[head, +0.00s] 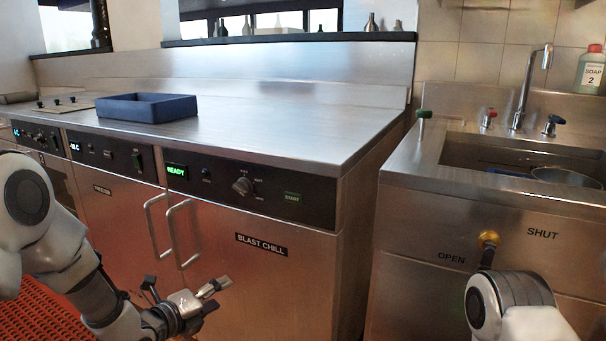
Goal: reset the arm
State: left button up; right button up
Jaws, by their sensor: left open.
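My left gripper (186,290) is open and empty. It hangs low in front of the blast chill cabinet (262,275), below its bar handles (178,235). It appears apart from the cabinet door. My right arm shows only as white links (505,308) at the lower right, in front of the sink cabinet. Its gripper cannot be seen.
A blue tray (147,108) sits on the steel counter (265,115). The sink unit (440,165) has a tap, and a brass valve (488,239) sits between OPEN and SHUT labels. A soap bottle (590,70) stands behind. Red matting (45,308) covers the floor.

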pick_arm(q)
jog(key=s+f+n+g+y, duration=0.1)
jog(key=s+f+n+g, duration=0.1)
jog(key=s+f, duration=0.35)
jog(key=s+f+n+g+y, duration=0.1)
jog(key=s+f, duration=0.2)
jog(key=f, duration=0.6)
jog(key=s+a+f+n+g+y, duration=0.15)
jog(key=s+f+n+g, duration=0.25)
jog(key=s+f+n, duration=0.6)
jog(key=s+a+f+n+g+y, duration=0.15)
jog(key=s+f+n+g, duration=0.3)
jog(key=s, duration=0.95)
jog(key=s+a+n+g+y, duration=0.2)
jog(key=s+n, duration=0.4)
jog(key=n, duration=0.4)
notch_tip(320, 180, up, 31)
jog(key=n+p, duration=0.1)
jog(key=p, duration=3)
jog(key=shift+w+d, duration=0.15)
jog(key=shift+w, duration=0.1)
jog(key=shift+t, duration=0.25)
